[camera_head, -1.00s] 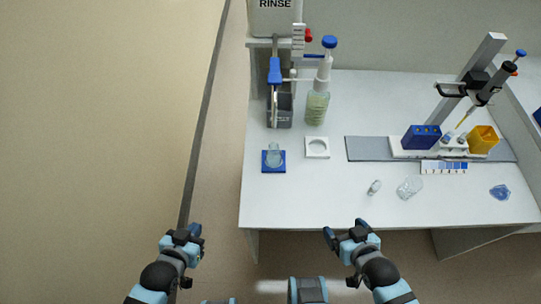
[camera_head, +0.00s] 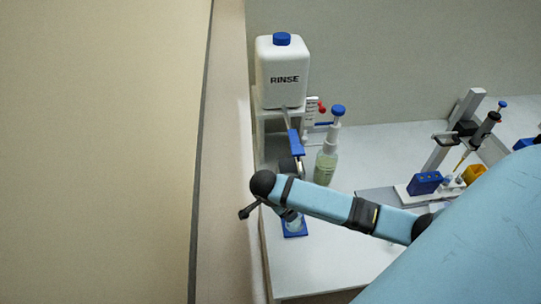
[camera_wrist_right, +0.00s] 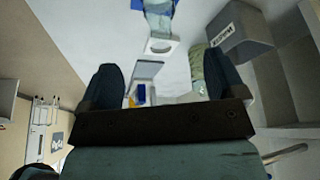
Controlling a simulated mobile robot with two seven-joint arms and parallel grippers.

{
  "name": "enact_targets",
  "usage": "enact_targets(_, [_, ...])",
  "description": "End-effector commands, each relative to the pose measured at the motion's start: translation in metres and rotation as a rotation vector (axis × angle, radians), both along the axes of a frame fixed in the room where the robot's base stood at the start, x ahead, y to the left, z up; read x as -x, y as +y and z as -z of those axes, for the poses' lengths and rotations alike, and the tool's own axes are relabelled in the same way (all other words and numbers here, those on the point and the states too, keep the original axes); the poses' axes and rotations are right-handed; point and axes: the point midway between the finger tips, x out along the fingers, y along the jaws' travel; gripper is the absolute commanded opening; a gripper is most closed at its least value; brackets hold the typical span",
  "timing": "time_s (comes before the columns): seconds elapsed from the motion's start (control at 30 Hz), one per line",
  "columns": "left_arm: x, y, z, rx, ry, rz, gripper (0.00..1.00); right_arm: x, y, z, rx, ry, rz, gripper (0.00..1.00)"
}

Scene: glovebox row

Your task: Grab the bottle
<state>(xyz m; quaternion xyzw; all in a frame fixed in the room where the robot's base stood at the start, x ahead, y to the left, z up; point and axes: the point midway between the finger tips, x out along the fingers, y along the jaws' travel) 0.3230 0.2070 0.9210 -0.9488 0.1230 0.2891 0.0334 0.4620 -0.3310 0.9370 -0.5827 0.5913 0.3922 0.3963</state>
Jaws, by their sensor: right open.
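Several vessels could be the bottle. A dispenser bottle (camera_head: 326,168) with a blue top and pale green liquid stands upright on the table. A white jug (camera_head: 282,75) marked RINSE stands on a raised shelf behind it. A small clear flask (camera_head: 293,222) sits on a blue pad (camera_head: 296,234), partly covered by my right arm. My right gripper (camera_wrist_right: 163,72) is open, with nothing held between its dark fingers in the right wrist view. That view shows the flask (camera_wrist_right: 160,12) at the top edge and a greenish vessel (camera_wrist_right: 197,68) beside one finger. My left gripper is out of view.
My right arm crosses above the table's front left part. A pipette stand, a blue rack (camera_head: 424,183) and a yellow container (camera_head: 472,174) stand at the right. A wall edge runs close along the table's left side. A grey bin (camera_wrist_right: 240,35) shows in the right wrist view.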

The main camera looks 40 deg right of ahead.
Motion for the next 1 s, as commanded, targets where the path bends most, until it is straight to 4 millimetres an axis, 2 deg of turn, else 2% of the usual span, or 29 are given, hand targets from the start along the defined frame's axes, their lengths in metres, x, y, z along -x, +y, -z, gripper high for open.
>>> enact_targets(0.13, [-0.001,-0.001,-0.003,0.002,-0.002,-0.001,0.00,0.001,-0.010,0.014,0.013,0.006,0.024,0.89])
enact_targets(0.4, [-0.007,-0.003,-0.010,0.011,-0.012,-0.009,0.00,0.001,-0.029,0.060,0.011,0.003,0.020,0.89])
enact_targets(0.67, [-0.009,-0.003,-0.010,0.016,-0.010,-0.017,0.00,0.001,-0.036,0.080,0.009,0.002,0.020,0.89])
enact_targets(1.0, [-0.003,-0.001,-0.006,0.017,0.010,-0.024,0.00,0.002,-0.054,0.122,0.009,0.001,0.018,0.89])
